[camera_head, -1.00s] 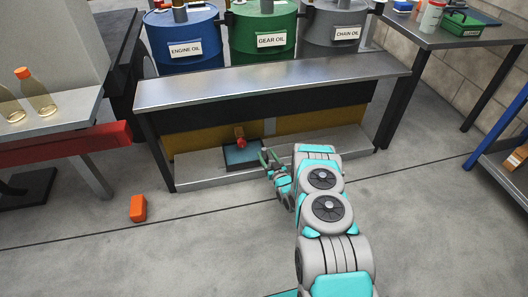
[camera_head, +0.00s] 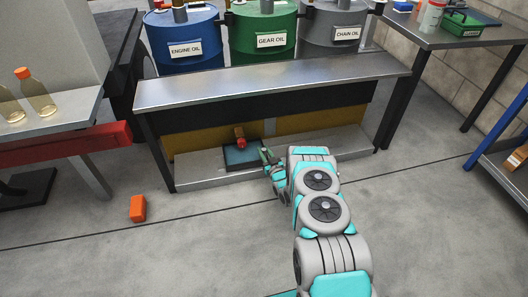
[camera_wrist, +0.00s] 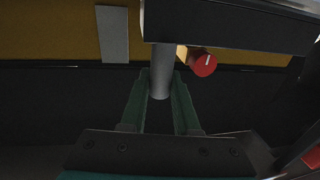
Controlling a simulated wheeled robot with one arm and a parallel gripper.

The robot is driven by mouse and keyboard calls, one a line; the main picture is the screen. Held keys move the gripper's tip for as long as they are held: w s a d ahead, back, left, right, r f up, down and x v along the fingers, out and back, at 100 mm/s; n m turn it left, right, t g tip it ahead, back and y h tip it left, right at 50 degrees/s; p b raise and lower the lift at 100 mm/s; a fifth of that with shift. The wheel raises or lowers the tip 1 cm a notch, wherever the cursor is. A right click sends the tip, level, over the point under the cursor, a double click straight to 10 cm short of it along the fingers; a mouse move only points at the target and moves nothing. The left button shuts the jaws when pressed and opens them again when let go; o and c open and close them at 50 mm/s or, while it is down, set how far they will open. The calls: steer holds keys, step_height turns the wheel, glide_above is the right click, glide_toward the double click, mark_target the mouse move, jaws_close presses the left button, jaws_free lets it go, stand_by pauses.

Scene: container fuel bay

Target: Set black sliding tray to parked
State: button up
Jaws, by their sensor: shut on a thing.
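The black sliding tray (camera_head: 242,158), dark-edged with a blue-grey top, sits on the low ledge under the metal bench. A red knob (camera_head: 241,141) shows just behind it, and also in the wrist view (camera_wrist: 204,65). My gripper (camera_head: 266,157) is at the tray's right side. In the wrist view my green fingers (camera_wrist: 160,93) are shut on a grey round post (camera_wrist: 162,62). The post meets a dark flat part (camera_wrist: 228,27), which seems to be the tray. The fingers hide part of the tray's right edge in the head view.
The metal bench (camera_head: 275,84) overhangs the tray, with yellow panels (camera_head: 195,140) behind. Its legs stand at both sides. An orange block (camera_head: 138,208) lies on the floor at the left. Open floor surrounds my arm.

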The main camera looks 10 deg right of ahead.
jaws_close()
stand_by(0.8)
